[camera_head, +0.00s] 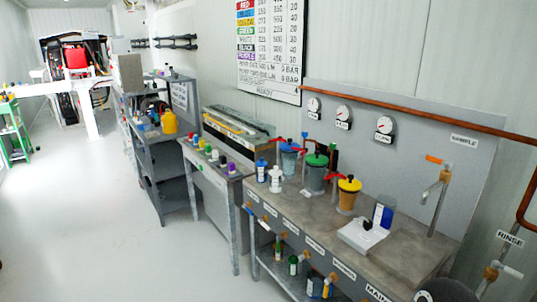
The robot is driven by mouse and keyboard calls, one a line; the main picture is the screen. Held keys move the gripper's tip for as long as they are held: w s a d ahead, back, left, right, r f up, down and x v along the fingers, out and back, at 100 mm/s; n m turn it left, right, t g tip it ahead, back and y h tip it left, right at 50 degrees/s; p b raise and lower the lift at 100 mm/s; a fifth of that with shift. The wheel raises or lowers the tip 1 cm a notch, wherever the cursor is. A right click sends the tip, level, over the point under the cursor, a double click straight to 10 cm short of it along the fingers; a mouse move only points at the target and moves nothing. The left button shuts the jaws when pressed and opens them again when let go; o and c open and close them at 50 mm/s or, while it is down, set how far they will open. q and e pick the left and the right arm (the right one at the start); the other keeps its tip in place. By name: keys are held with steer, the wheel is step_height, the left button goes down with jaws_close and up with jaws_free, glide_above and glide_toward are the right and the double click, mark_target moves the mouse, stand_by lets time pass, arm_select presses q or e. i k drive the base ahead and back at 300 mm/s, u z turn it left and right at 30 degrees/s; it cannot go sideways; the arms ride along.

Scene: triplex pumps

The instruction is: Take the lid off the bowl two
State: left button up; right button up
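Three lidded bowls stand in a row on the grey bench. The far one has a blue lid (288,146). The middle one is a grey-green bowl (315,178) with a green lid (317,159) and a dark knob on top. The near one is a tan bowl (347,200) with a yellow lid (349,184) and a dark knob. All three lids are on. No number shows on the bowls, so I cannot read which is bowl two; the green-lidded one is in the middle. Red handles (333,177) show beside the bowls. I see neither of my grippers.
Gauges (384,125), a copper pipe (400,105) and a tap (440,190) are behind. Open floor (110,220) lies left.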

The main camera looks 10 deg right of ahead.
mark_target(317, 159)
steer(key=u, duration=0.5)
steer(key=i, duration=1.95)
steer(key=z, duration=0.85)
steer(key=k, duration=0.75)
steer(key=z, duration=0.15)
steer(key=i, duration=0.85)
steer(key=u, duration=0.1)
